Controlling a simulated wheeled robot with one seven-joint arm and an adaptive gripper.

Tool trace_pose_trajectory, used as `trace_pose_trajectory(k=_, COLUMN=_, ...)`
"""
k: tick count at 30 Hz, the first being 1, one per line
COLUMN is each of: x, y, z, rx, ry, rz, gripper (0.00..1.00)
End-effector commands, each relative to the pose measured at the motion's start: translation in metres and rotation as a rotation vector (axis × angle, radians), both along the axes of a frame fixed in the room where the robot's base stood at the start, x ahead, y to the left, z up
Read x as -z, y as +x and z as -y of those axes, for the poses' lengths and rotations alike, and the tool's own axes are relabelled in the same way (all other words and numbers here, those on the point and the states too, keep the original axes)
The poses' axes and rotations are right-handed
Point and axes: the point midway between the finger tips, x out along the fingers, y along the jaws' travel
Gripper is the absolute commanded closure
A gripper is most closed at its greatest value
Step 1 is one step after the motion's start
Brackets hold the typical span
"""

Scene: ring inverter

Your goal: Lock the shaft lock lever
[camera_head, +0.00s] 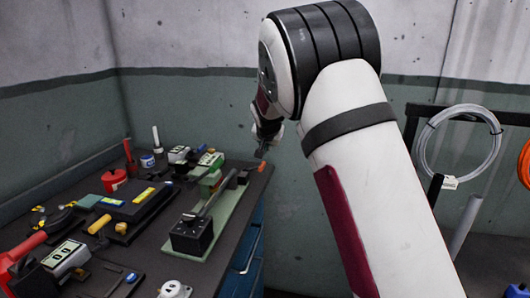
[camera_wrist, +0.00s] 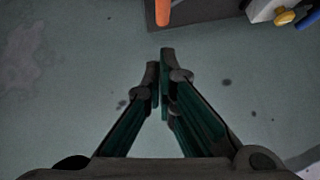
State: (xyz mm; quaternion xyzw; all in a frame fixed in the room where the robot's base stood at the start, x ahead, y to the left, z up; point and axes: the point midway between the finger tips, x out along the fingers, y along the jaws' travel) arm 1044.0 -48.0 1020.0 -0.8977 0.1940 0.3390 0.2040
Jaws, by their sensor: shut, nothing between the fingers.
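A light green base plate (camera_head: 225,222) lies along the right side of the bench. It carries a black block (camera_head: 191,235) at its near end, a grey rod and a green unit (camera_head: 211,181) toward its far end. An orange cylinder (camera_wrist: 162,12) shows at the top edge of the wrist view. My gripper (camera_head: 261,153) is above the far right bench corner, past the handle. In the wrist view its fingers (camera_wrist: 160,60) are together and empty, over the floor.
The dark bench (camera_head: 150,250) holds a black case, a red pot (camera_head: 114,181), meters and hand tools, mostly left of the plate. Walls stand behind and left. A rack with a coiled clear hose (camera_head: 460,150) stands at right. Floor beside the bench is open.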

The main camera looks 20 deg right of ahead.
Motion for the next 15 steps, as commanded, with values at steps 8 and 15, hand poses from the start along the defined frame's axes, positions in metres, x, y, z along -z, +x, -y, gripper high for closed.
trace_pose_trajectory(k=8, x=-0.036, y=-0.041, z=-0.008, rx=-0.001, ry=0.001, rz=0.001, gripper=1.0)
trace_pose_trajectory(k=15, x=-0.048, y=-0.056, z=-0.01, rx=-0.001, ry=-0.001, rz=0.0, gripper=1.0)
